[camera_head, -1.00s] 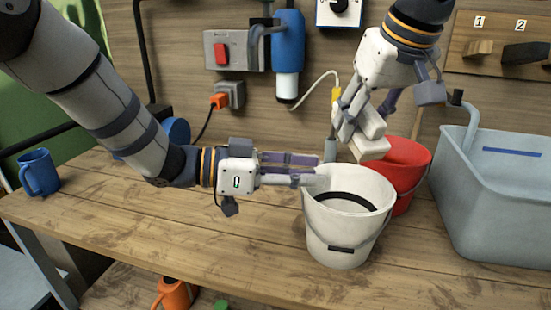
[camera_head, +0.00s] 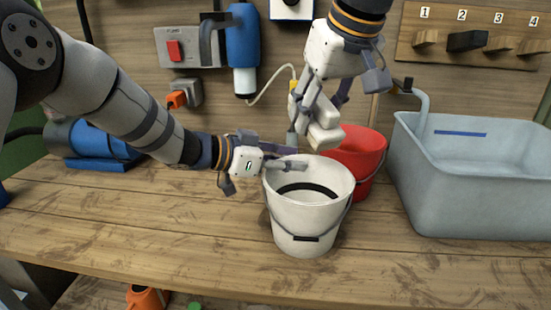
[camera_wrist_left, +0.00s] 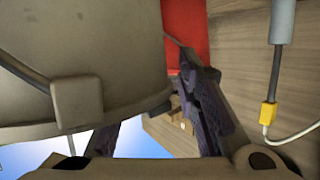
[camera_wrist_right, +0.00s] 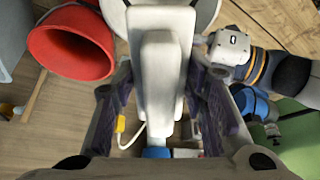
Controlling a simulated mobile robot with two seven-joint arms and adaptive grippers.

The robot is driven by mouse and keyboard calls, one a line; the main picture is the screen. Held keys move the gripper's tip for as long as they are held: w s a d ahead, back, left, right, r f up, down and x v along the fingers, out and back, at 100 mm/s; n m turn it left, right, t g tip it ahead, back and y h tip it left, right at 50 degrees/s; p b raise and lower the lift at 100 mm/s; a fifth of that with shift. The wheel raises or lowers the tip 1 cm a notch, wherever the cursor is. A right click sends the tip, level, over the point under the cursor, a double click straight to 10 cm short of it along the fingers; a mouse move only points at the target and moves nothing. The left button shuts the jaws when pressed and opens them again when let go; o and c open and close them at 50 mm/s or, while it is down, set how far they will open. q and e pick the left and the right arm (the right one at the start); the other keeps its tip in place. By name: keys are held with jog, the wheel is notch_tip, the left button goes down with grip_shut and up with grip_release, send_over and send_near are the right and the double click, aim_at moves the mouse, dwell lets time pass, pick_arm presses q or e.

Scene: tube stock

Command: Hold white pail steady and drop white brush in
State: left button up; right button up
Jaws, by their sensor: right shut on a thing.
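The white pail (camera_head: 306,217) stands upright on the wooden bench, with a dark band visible inside it. My left gripper (camera_head: 290,155) is open at the pail's back-left rim, its fingers apart; one finger overlaps the rim in the head view. In the left wrist view the pail (camera_wrist_left: 120,40) fills the upper left and partly hides one finger. My right gripper (camera_wrist_right: 165,95) is shut on the white brush (camera_wrist_right: 160,75) and points down. In the head view the brush (camera_head: 325,135) is above the pail's back rim, apparently clear of it.
A red pail (camera_head: 365,155) stands close behind and right of the white one. A grey basin (camera_head: 470,200) with a tap fills the right. A blue wall-mounted device (camera_head: 243,45) and a numbered peg board (camera_head: 480,35) are behind. The bench front is clear.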

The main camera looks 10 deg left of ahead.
aim_at(332, 133)
pick_arm(q)
grip_shut()
pick_arm(e)
notch_tip(332, 133, down, 11)
jog(key=shift+r, duration=0.15)
jog(key=o, duration=1.1)
dwell(0.4)
jog(key=v, duration=1.2)
